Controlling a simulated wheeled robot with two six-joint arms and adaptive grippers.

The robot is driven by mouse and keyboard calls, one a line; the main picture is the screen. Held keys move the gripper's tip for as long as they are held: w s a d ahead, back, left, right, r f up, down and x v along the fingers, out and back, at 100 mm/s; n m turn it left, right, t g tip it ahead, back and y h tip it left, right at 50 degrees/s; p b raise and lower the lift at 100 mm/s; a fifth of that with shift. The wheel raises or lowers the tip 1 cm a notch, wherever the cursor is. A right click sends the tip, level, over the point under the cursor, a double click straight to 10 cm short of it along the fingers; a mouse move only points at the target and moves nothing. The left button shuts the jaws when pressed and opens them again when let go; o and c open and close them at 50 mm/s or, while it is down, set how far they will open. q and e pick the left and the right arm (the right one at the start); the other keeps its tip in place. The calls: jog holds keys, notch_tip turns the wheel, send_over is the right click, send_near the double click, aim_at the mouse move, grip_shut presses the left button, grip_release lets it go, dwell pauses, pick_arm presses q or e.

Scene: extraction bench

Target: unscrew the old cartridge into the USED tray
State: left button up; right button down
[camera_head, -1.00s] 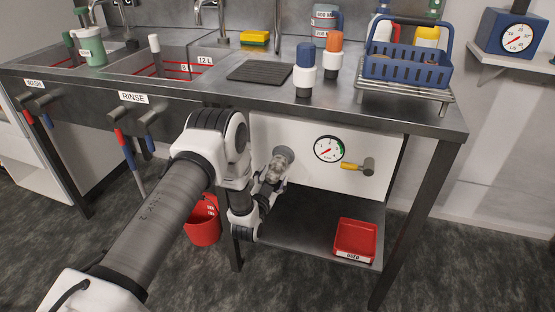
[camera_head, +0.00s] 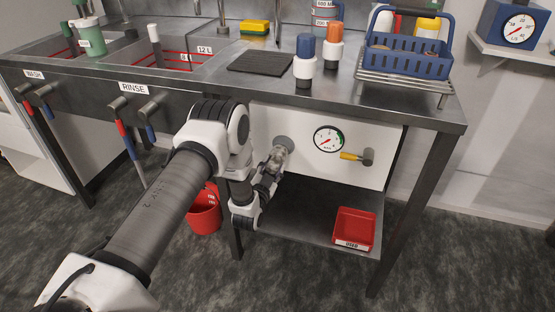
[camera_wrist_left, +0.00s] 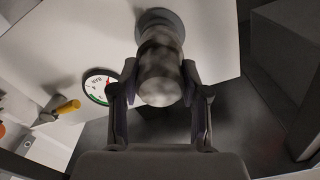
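The old cartridge is a grey mottled cylinder (camera_wrist_left: 159,75) on a round mount on the white panel (camera_head: 307,170) under the bench. It also shows small in the head view (camera_head: 278,157). My left gripper (camera_wrist_left: 160,82) has a finger on each side of it, with no visible gap at the tips; the cartridge's near end lies between the fingers. In the head view my left gripper (camera_head: 272,170) is partly hidden by its own wrist. The red USED tray (camera_head: 354,228) sits on the lower shelf to the right and looks empty. My right gripper is not in view.
A pressure gauge (camera_head: 328,139) and a yellow-handled valve (camera_head: 357,157) are right of the cartridge. A red bucket (camera_head: 204,212) stands left of the shelf. A bench leg (camera_head: 416,205) bounds the right side. The lower shelf (camera_head: 303,219) is bare between gripper and tray.

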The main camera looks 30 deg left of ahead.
pick_arm(q)
jog(key=o, duration=0.4)
jog(key=shift+r+m+p, duration=0.2)
jog(key=shift+m+p, duration=0.8)
jog(key=shift+m, duration=0.8)
jog(key=shift+f+m, duration=0.15)
jog(key=shift+m, duration=0.15)
grip_shut()
jog(key=n, duration=0.1)
jog(key=n+b, duration=0.1)
jog(key=n, duration=0.2)
jog(key=shift+f, duration=0.25)
jog(key=shift+r, duration=0.2)
